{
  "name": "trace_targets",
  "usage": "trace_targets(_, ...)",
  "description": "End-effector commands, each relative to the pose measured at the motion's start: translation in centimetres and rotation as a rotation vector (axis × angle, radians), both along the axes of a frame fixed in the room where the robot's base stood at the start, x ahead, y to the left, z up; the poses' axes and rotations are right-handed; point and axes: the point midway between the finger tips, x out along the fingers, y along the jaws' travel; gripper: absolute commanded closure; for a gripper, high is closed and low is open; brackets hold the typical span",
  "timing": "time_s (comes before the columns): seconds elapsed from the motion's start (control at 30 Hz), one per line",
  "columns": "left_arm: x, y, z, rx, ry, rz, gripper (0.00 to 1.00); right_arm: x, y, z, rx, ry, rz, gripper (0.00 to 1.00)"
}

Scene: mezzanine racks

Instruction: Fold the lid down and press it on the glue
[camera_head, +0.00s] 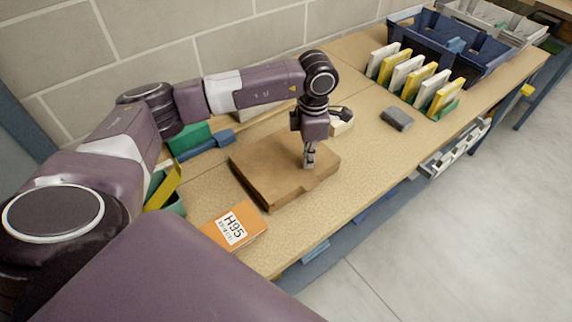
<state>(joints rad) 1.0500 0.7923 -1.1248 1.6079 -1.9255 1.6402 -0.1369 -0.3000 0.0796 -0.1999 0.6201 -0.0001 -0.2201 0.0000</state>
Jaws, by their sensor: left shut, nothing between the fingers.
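A flat brown cardboard box (270,178) lies on the wooden bench. Its lid looks folded down, with a small tab at the front edge. My left gripper (309,166) points straight down with its fingers shut and empty. Its fingertips are at the top of the lid, right of the middle; I cannot tell whether they press on it. No glue is visible. My right gripper is not in view.
An orange card marked H95 (235,226) lies near the front edge. A grey block (397,118) and a rack of yellow and white cards (414,80) stand to the right, before a dark blue crate (478,62). Green bins (190,136) are at the left. The block wall closes the back.

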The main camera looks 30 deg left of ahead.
Motion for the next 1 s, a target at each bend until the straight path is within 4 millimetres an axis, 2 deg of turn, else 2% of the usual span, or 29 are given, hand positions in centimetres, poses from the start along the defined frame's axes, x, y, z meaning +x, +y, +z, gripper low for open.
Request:
trace_targets(0.03, 0.0, 0.0, 1.1, 0.0, -0.001, 0.0, 1.0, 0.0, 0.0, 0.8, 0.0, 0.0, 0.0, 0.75)
trace_targets(0.1, 0.0, 0.0, 2.0, 0.0, -0.001, 0.0, 1.0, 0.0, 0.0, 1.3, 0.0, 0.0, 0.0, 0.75)
trace_targets(0.73, 0.1, 0.0, 9.6, -0.001, -0.003, 0.001, 1.0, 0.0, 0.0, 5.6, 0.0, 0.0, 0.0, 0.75)
trace_targets(0.83, 0.1, 0.0, 10.3, -0.001, -0.002, 0.001, 1.0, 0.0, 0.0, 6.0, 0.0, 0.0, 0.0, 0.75)
trace_targets(1.0, 0.0, 0.0, 10.3, -0.002, -0.001, 0.001, 1.0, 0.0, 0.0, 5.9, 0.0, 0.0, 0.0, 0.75)
